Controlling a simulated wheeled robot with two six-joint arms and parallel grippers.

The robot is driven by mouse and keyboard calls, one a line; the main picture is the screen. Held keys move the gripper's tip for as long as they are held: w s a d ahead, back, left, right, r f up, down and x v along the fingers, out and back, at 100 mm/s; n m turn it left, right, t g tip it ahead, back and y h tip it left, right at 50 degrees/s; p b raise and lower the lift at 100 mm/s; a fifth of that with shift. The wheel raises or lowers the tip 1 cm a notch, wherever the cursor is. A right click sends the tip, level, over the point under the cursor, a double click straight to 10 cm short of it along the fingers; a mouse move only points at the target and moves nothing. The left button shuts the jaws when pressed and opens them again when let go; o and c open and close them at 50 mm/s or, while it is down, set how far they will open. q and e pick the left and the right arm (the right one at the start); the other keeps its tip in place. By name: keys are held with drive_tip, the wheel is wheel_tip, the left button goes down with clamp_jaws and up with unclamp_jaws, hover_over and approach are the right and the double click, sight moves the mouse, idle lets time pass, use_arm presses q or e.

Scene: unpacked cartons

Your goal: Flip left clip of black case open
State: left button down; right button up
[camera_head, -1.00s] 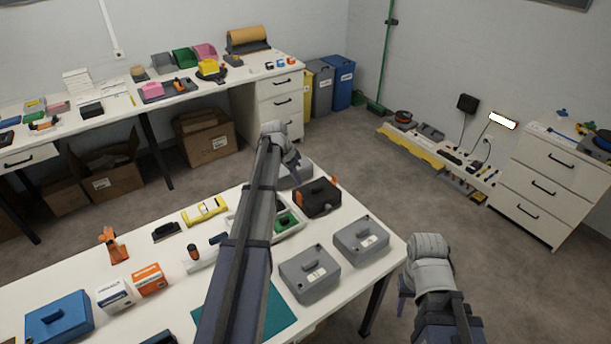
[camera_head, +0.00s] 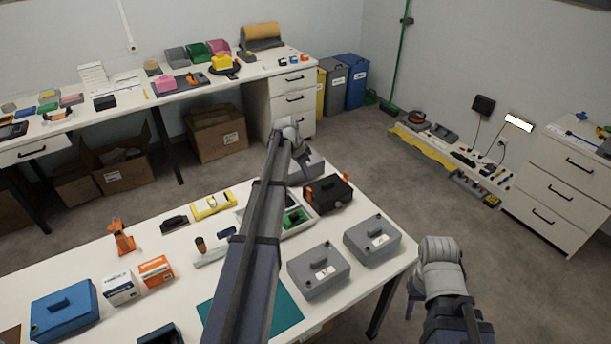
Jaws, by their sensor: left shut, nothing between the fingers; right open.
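The black case (camera_head: 329,196) stands on the white table near its far right corner, with a handle on top. Its orange left clip (camera_head: 308,194) shows on the left side; whether it is open is too small to tell. An orange right clip (camera_head: 346,177) shows at the right side. My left gripper (camera_head: 306,168) is shut and empty, above and just behind the case's left part, apart from the left clip as far as I can see. My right gripper (camera_head: 410,306) is open and empty, low beyond the table's right edge.
Two grey cases (camera_head: 318,284) (camera_head: 371,251) stand in front of the black case. A grey case (camera_head: 303,174) lies behind it, partly under my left gripper. A tray with a green item (camera_head: 296,217) lies to its left. My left arm crosses the table.

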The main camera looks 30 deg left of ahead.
sight(309, 189)
use_arm(q)
drive_tip(key=b+x, duration=0.6)
drive_tip(key=x, duration=0.1)
drive_tip(key=shift+f, duration=0.15)
drive_tip(key=shift+s+t+h, duration=0.2)
drive_tip(key=shift+t+h, duration=0.1)
drive_tip(key=shift+t, duration=0.1)
drive_tip(key=shift+s+a+b, duration=0.15)
drive_tip(key=shift+b, duration=0.2)
drive_tip(key=shift+s+a+f+t+h+b, duration=0.2)
drive_tip(key=shift+s+t+h+b, duration=0.25)
drive_tip(key=shift+t+b, duration=0.3)
drive_tip(key=s+t+b, duration=0.1)
drive_tip(key=b, duration=0.1)
drive_tip(key=s+a+t+h+b, duration=0.1)
drive_tip(key=b, duration=0.2)
drive_tip(key=f+t+h+b, duration=0.1)
drive_tip(key=t+b, duration=0.1)
drive_tip(key=shift+s+a+f+b, duration=0.1)
drive_tip(key=shift+s+a+b, duration=0.25)
drive_tip(key=shift+s, duration=0.05)
drive_tip(key=shift+r, duration=0.4)
drive_tip(key=shift+a+h+p, duration=0.1)
drive_tip(key=shift+h+p, duration=0.15)
drive_tip(key=shift+p, duration=0.05)
